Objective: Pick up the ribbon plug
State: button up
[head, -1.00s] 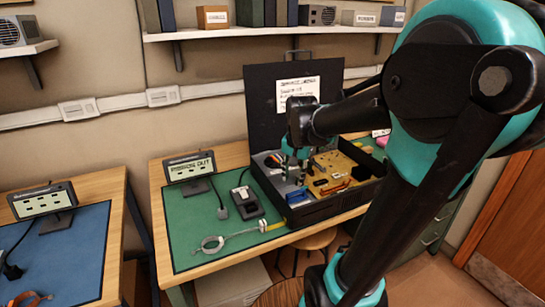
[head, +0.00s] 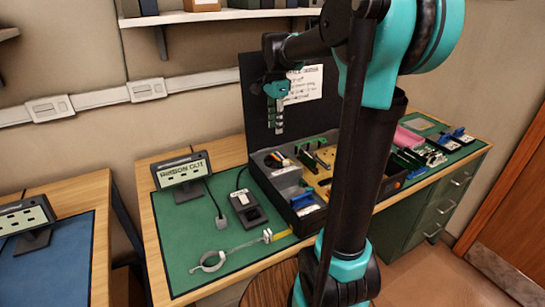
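A small grey plug (head: 221,222) on a dark cable lies on the green mat below a display (head: 183,175) that reads "RIBBON OUT". I cannot tell for certain whether this is the ribbon plug. My gripper (head: 277,128) points down, raised in front of the open black lid of the tool case, above its left part. The plug lies to the left of the gripper and lower, well apart from it. The fingers look narrow and close together; at this size I cannot tell whether they are shut or hold anything. My arm hides part of the case.
The open black case (head: 300,228) holds coloured parts and a gold board (head: 323,160). A dark device (head: 247,209) and a wrist strap (head: 213,261) lie on the green mat (head: 185,235). The mat's front left is mostly clear. A shelf (head: 215,17) hangs above.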

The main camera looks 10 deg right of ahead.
send_over(273, 156)
jog(key=f, duration=0.6)
jog(key=shift+d+f, duration=0.2)
jog(key=shift+d, duration=0.2)
jog(key=shift+w+a+f, duration=0.15)
jog(key=shift+a+f, duration=0.05)
jog(key=shift+f, duration=1.15)
jog(key=shift+w+a+f, duration=0.1)
jog(key=shift+a+f, duration=0.1)
jog(key=shift+f, duration=1.15)
grip_shut()
